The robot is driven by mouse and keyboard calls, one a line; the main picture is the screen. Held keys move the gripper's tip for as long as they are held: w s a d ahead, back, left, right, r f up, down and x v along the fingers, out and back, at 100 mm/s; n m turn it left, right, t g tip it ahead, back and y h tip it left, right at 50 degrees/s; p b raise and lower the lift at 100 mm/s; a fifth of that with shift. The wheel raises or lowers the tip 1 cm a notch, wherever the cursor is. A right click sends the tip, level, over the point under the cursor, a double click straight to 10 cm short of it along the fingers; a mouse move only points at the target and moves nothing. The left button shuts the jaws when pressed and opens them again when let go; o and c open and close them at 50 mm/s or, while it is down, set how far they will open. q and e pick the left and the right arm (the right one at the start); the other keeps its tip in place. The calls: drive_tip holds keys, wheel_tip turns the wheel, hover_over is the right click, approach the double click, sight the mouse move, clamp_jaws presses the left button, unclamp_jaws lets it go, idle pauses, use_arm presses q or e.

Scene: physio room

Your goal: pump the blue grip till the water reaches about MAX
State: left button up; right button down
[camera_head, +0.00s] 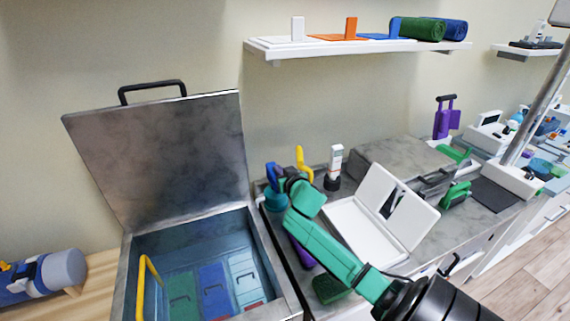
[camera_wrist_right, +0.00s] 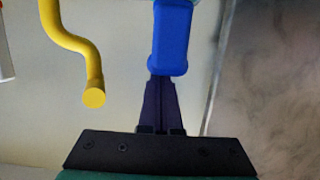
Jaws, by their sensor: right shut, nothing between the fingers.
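The blue grip (camera_head: 271,172) stands upright above a teal base (camera_head: 275,201) at the tank's right rear corner. It also shows in the wrist view (camera_wrist_right: 172,38). My right gripper (camera_head: 283,174) is at the grip; its fingers (camera_wrist_right: 161,92) are shut and empty, tips pointing at the grip's near end. Whether they touch it I cannot tell. The open steel tank (camera_head: 262,252) holds bluish water over green, blue and pale packs (camera_head: 214,290). A MAX mark and the exact water level are not readable. My left gripper is not in view.
A yellow curved pipe (camera_head: 303,164) rises beside the grip; the wrist view shows it left of my fingers (camera_wrist_right: 88,62). The tank's lid (camera_head: 160,150) stands open behind. A yellow handle (camera_head: 146,284) is inside the tank. A white open case (camera_head: 357,230) lies right of my forearm.

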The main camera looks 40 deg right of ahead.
wheel_tip(320, 180, up, 3)
drive_tip(key=shift+r+p, duration=0.15)
drive_tip(key=shift+p, duration=0.85)
use_arm(q)
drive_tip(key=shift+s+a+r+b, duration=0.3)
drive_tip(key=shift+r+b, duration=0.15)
drive_tip(key=shift+b, duration=0.75)
use_arm(e)
drive_tip(key=v, duration=1)
